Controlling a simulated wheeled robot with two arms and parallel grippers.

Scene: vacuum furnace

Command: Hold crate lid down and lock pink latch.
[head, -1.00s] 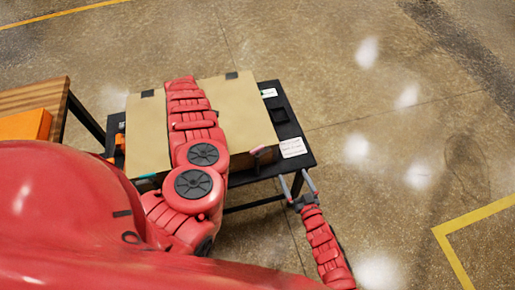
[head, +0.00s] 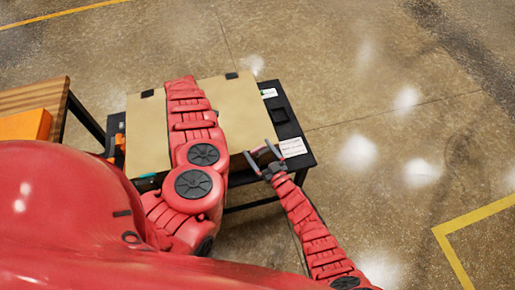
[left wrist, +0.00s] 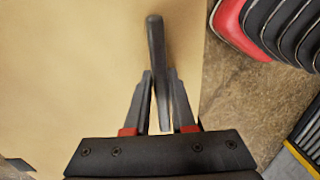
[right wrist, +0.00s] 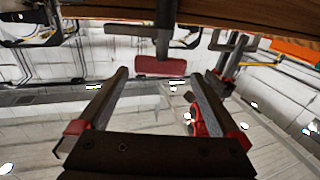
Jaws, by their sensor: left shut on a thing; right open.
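A crate with a tan lid (head: 148,125) stands on a black table, and my left arm lies across the lid. My left gripper (left wrist: 160,74) is hidden under that arm in the head view. In the left wrist view it is shut on a dark grey bar (left wrist: 156,45) over the tan lid. My right gripper (head: 262,154) is open at the crate's front right edge. In the right wrist view, the pink latch (right wrist: 162,66) hangs on a dark stem between and just beyond the open fingertips (right wrist: 158,76). Contact with it is not visible.
The black table (head: 296,130) extends right of the crate. A teal piece (head: 146,177) shows at the crate's front left. A wooden bench (head: 30,95) with an orange box (head: 25,124) stands at the left. The floor right of the table is open.

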